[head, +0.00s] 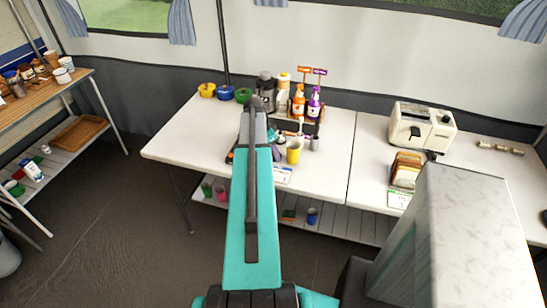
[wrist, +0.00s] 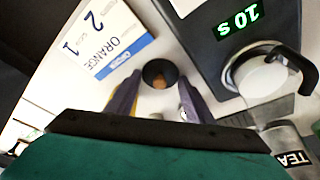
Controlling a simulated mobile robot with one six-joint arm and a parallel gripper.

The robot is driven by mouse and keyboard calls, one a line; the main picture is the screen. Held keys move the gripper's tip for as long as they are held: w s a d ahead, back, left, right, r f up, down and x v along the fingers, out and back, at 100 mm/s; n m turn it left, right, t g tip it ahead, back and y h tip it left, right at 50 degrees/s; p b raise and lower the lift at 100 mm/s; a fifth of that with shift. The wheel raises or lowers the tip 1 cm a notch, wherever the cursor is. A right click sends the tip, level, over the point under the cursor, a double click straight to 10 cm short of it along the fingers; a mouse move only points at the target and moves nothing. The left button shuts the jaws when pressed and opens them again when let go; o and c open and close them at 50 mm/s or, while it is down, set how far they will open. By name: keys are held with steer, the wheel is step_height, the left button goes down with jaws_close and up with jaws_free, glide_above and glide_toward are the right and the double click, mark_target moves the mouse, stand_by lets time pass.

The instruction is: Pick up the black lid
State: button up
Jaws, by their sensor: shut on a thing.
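A small round black piece with a brown centre, which looks like the black lid (wrist: 159,68), sits between the fingertips of my gripper (wrist: 158,88) in the wrist view. The two grey-purple fingers stand on either side of it and the gripper is shut on it. Whether it is clear of the white table (wrist: 152,44) cannot be told. In the head view my teal arm hides the gripper and the lid.
A dark device with a green display (wrist: 238,22) and a grey container marked TEA (wrist: 292,150) stand close on the right in the wrist view. A printed card (wrist: 108,40) lies at left. In the head view, a yellow cup (head: 293,152) and bottles (head: 314,105) stand nearby.

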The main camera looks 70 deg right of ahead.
steer(key=shift+r, duration=0.2)
steer(key=shift+r+b, duration=0.55)
steer(key=shift+r, duration=0.6)
steer(key=s+a+b, duration=0.1)
steer(key=s+a, duration=0.1)
steer(key=a, duration=0.2)
steer(key=s+a+r+b, duration=0.1)
steer(key=a, duration=0.3)
steer(key=s+a+r+b, duration=0.1)
steer(key=s+a, duration=0.1)
steer(key=a, duration=0.2)
steer(key=shift+s+a, duration=0.1)
steer(key=shift+s, duration=0.2)
steer(key=shift+f+b, duration=0.1)
steer(key=shift+b, duration=0.65)
steer(key=shift+b, duration=0.35)
steer(key=b, duration=0.6)
steer(key=shift+s+a, duration=0.2)
steer(key=shift+a, duration=0.1)
steer(key=b, duration=0.2)
steer(key=a+b, duration=0.1)
steer(key=b, duration=0.2)
steer(key=shift+s+a, duration=0.15)
steer(key=shift+s, duration=0.1)
steer(key=shift+s+a+r+b, duration=0.1)
steer(key=shift+a+r+b, duration=0.15)
steer(key=shift+b, duration=0.6)
